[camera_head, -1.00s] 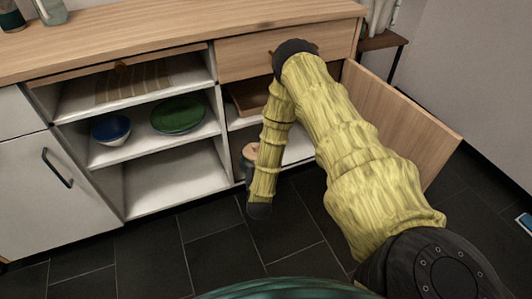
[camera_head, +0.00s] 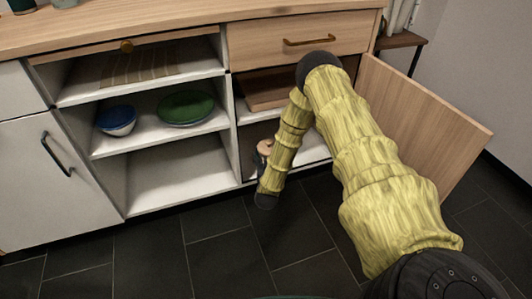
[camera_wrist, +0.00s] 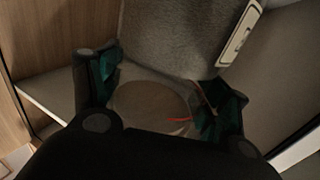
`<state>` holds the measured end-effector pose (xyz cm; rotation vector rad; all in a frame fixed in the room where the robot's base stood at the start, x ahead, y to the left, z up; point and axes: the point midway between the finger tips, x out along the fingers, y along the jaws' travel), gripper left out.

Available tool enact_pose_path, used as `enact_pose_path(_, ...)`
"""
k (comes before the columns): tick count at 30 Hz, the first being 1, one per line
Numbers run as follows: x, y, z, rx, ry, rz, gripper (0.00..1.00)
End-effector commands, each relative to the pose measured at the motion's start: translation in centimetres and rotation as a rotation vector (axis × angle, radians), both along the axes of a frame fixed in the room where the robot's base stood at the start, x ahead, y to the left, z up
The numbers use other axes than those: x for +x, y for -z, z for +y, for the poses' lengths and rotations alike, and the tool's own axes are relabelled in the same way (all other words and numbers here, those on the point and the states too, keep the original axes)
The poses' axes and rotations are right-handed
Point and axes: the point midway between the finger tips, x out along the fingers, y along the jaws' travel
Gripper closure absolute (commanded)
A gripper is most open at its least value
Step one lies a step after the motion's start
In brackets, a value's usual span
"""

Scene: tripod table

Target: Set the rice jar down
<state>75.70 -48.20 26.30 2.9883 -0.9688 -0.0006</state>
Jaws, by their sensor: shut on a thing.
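The rice jar, with a round light-wood lid (camera_head: 265,146), shows in the head view inside the lower right compartment of the cabinet, partly behind my yellow forearm. In the wrist view a round beige top (camera_wrist: 152,104), which looks like its lid, lies between the dark teal fingers of my gripper (camera_wrist: 158,92). My gripper is shut on the jar. I cannot tell whether the jar's base touches the compartment floor.
The cabinet door (camera_head: 425,130) stands open at the right. A blue bowl (camera_head: 116,121) and a green plate (camera_head: 186,107) sit on the left middle shelf. The bottom left compartment (camera_head: 175,182) is empty. A grey object (camera_wrist: 180,35) stands close beyond the fingers.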

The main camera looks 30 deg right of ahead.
Motion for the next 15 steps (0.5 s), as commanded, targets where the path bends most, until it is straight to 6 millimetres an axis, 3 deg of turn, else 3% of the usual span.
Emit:
enact_pose_path(6,3.7,0.5,-1.6,-0.001,0.002,-0.006,0.7)
enact_pose_path(15,5.8,0.5,-2.5,0.0,0.001,-0.003,0.7)
